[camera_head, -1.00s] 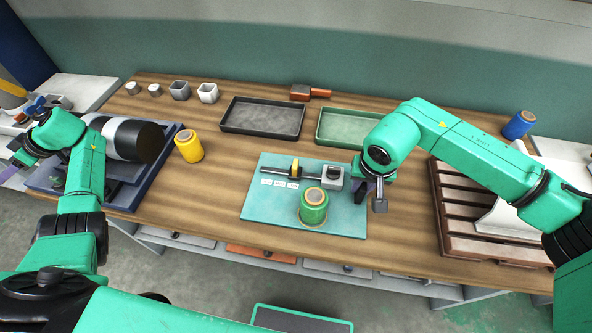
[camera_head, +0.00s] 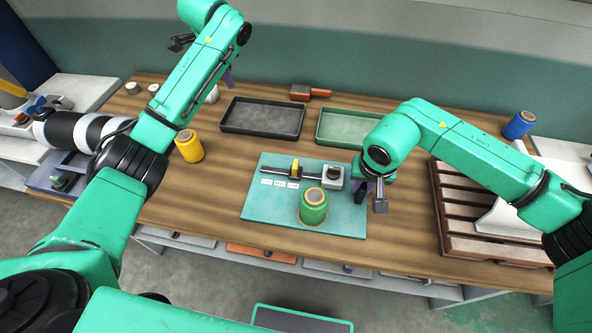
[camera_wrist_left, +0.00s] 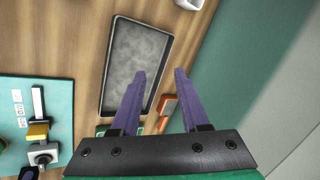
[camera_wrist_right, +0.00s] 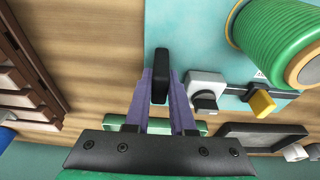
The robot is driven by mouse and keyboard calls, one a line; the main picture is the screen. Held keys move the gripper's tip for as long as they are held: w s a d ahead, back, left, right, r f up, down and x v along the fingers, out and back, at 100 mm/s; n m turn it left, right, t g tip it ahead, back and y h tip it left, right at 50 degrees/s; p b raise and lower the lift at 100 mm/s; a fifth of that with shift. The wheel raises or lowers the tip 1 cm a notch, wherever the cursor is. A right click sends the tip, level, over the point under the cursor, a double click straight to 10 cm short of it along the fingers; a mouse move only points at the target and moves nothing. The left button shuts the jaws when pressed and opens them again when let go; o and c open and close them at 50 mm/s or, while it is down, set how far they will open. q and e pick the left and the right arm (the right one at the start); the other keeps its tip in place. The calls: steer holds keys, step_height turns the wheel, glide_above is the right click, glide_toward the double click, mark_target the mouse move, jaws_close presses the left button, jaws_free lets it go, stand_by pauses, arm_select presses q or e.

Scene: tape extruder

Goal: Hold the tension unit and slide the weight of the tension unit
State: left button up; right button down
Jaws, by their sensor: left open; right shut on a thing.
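The tension unit lies on a teal board (camera_head: 265,205): a rail (camera_head: 312,175), a grey end block (camera_head: 333,172) and a yellow block, seemingly the weight (camera_head: 294,168). In the right wrist view, the weight (camera_wrist_right: 262,103) sits on the rail beyond the grey block (camera_wrist_right: 207,85). My right gripper (camera_wrist_right: 160,88) is shut on a black piece (camera_wrist_right: 161,65) beside the grey block; whether they join is unclear. My left gripper (camera_wrist_left: 160,72) is open and empty above the table, left of the unit in the head view. The unit also shows in the left wrist view (camera_wrist_left: 40,130).
A green spool (camera_head: 314,208) stands on the board in front of the unit. A black tray (camera_head: 262,117) and a green tray (camera_head: 345,127) lie behind. A yellow spool (camera_head: 189,146) is at left, a brown pallet (camera_head: 470,215) at right.

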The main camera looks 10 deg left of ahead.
arm_select(q)
steer(key=s+d+f+m+g+h, duration=0.2)
steer(key=s+d+m, duration=0.1)
steer(key=d+m, duration=0.65)
steer(key=m+g, duration=0.5)
steer(key=m, duration=0.9)
glide_above(296, 163)
steer(key=shift+n, duration=0.25)
steer(key=f, duration=0.4)
steer(key=shift+w+f, duration=0.2)
steer(key=shift+w, duration=0.2)
steer(key=f, duration=0.6)
steer(key=s+f, duration=0.1)
steer(key=f, duration=0.2)
jaws_close()
